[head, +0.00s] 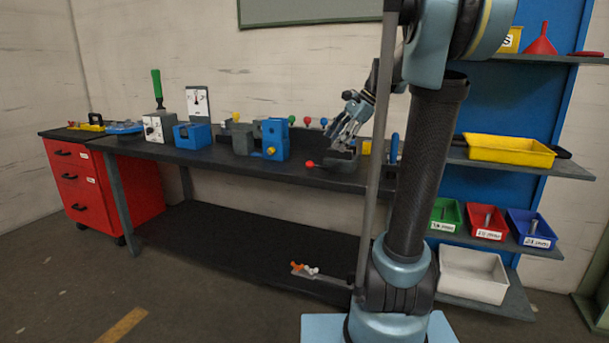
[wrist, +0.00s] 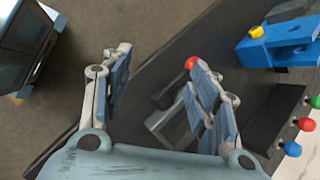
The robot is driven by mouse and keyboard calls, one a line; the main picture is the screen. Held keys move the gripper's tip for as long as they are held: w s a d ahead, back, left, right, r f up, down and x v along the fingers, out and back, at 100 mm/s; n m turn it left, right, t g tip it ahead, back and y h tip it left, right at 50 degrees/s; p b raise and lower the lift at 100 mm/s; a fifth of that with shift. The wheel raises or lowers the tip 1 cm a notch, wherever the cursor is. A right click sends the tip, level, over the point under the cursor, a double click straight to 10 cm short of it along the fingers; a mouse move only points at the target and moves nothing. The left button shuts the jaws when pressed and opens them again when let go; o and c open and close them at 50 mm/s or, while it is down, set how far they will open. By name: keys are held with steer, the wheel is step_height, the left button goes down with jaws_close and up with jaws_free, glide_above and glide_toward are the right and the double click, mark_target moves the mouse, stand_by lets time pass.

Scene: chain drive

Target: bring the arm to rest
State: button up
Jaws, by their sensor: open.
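My gripper (head: 342,133) is raised above the right part of the dark workbench (head: 250,168) in the head view. In the wrist view its two fingers (wrist: 163,80) stand wide apart with nothing between them. A dark grey fixture (head: 340,160) with a red-knobbed lever (head: 310,164) is on the bench below the gripper. In the wrist view the red knob (wrist: 191,63) shows beside one finger, which hides part of the fixture. I cannot tell the exact height of the fingers over it. I cannot make out a chain.
A blue block device (head: 274,140) and several coloured knobs stand on the bench left of my gripper. Shelves at the right carry a yellow bin (head: 508,150), small labelled bins and a white bin (head: 472,275). A red drawer cabinet (head: 95,185) stands far left. Open floor lies in front.

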steer(key=s+d+f+n+h, duration=0.3)
steer(key=s+f+n, duration=0.4)
steer(key=s+f, duration=0.5)
steer(key=s+d+f+n+h, duration=0.3)
steer(key=s+d+f+n, duration=0.2)
steer(key=s+f, duration=0.8)
steer(key=s+n, duration=0.2)
steer(key=s, duration=0.1)
steer(key=shift+t+h, duration=0.4)
steer(key=shift+w+f, duration=0.15)
steer(key=shift+w, duration=0.35)
